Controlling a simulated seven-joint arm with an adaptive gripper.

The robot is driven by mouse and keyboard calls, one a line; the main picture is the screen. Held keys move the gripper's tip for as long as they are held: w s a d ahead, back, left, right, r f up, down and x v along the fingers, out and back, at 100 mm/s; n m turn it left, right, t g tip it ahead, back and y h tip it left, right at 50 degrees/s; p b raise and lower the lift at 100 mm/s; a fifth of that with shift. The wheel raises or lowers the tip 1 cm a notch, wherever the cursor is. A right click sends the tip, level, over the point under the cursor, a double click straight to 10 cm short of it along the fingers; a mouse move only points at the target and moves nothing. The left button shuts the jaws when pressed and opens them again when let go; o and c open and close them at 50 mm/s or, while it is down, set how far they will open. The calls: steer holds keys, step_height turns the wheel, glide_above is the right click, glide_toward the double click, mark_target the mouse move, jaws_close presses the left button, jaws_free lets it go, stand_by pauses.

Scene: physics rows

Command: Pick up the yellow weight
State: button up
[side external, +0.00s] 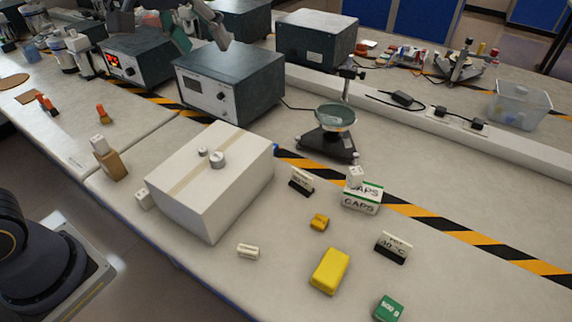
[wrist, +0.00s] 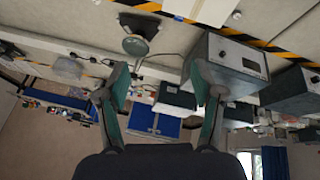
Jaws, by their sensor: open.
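A larger yellow block (side external: 330,271) lies on the bench at the front, right of the white box. A much smaller yellow block (side external: 319,222) lies just behind it. I cannot tell from markings which one is the weight. A green block marked 500 g (side external: 390,308) lies to the right, near the bottom edge. My gripper (side external: 199,40) is high at the top left, above the grey instruments and far from the yellow blocks. In the wrist view my gripper (wrist: 158,78) has its fingers wide apart with nothing between them. No yellow block is recognisable there.
A large white box (side external: 225,185) with small knobs on top stands left of the yellow blocks. Labelled signs, a CAPS box (side external: 361,198) and a dish on a black stand (side external: 335,118) are behind them. Striped tape crosses the bench. Bare bench surrounds the larger yellow block.

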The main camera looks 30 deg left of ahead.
steer(key=w+d+f+g, duration=0.2)
steer(key=w+d+f, duration=0.3)
steer(key=w+d, duration=0.25)
steer(key=m+g+y, duration=0.1)
steer(key=m+g, duration=0.2)
glide_above(320, 220)
steer(key=f, duration=3.1)
steer(key=shift+d, duration=0.3)
steer(key=f, duration=0.6)
steer(key=shift+a, duration=0.3)
steer(key=shift+r, duration=0.1)
jaws_close()
